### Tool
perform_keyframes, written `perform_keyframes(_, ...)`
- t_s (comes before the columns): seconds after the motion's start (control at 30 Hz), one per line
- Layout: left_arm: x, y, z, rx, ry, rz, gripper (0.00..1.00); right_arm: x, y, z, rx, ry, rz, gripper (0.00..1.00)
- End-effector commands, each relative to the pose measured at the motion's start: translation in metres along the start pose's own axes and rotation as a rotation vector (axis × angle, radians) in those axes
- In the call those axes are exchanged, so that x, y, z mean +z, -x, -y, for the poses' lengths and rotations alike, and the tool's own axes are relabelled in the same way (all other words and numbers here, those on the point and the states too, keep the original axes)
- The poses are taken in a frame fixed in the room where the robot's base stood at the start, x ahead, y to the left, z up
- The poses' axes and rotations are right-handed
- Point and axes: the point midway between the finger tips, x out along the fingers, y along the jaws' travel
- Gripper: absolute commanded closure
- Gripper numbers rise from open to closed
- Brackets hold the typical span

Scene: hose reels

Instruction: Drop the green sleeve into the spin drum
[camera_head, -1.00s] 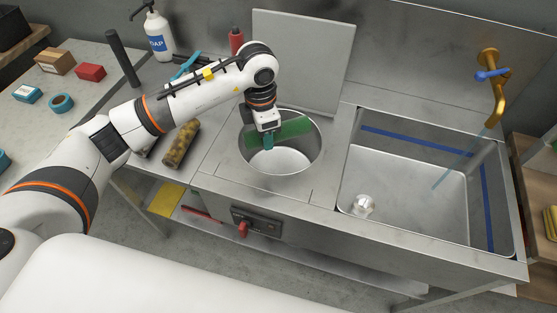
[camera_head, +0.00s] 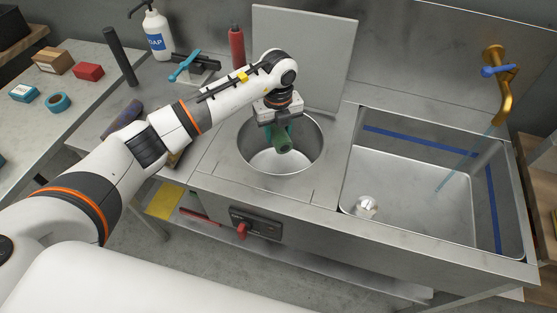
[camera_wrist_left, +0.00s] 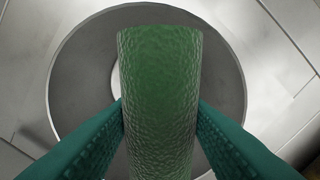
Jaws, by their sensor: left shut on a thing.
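The green sleeve (camera_head: 283,143) is held in my left gripper (camera_head: 281,132), over the mouth of the round steel spin drum (camera_head: 298,160). In the left wrist view the textured green sleeve (camera_wrist_left: 160,90) sits between the two teal fingers of my left gripper (camera_wrist_left: 160,130), with the drum (camera_wrist_left: 80,85) behind it. The drum's open lid (camera_head: 320,60) stands upright at the back. My right gripper is in neither view.
A deep steel sink (camera_head: 415,190) with a brass tap (camera_head: 500,90) lies to the right. A soap bottle (camera_head: 157,32), a red bottle (camera_head: 236,48) and a teal-handled tool (camera_head: 185,65) stand behind my left arm. A red knob (camera_head: 242,231) is on the front panel.

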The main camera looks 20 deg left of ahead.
Motion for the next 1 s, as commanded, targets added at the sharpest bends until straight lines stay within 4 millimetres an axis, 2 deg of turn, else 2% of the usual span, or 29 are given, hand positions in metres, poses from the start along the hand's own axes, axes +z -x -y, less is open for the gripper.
perform_keyframes(0.03, 0.000, -0.010, 0.000, 0.000, 0.000, 0.001, 0.82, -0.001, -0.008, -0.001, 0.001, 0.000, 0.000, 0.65)
perform_keyframes(0.3, 0.001, -0.042, 0.000, 0.000, -0.002, 0.002, 0.82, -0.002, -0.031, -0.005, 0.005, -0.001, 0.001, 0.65)
perform_keyframes(0.67, 0.001, -0.047, 0.000, 0.000, -0.003, 0.001, 0.82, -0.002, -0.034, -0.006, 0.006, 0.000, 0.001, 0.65)
perform_keyframes(0.7, 0.001, -0.047, 0.000, 0.000, -0.003, 0.001, 0.57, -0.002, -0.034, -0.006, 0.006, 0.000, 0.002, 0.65)
perform_keyframes(0.83, 0.001, -0.047, 0.000, 0.000, -0.003, 0.001, 0.36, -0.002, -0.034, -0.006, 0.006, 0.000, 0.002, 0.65)
perform_keyframes(0.87, 0.001, -0.047, 0.000, 0.000, -0.003, 0.001, 0.33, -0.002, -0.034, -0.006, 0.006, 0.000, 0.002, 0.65)
perform_keyframes(1.0, 0.001, -0.047, 0.000, 0.000, -0.003, 0.001, 0.33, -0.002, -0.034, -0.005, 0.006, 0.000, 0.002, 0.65)
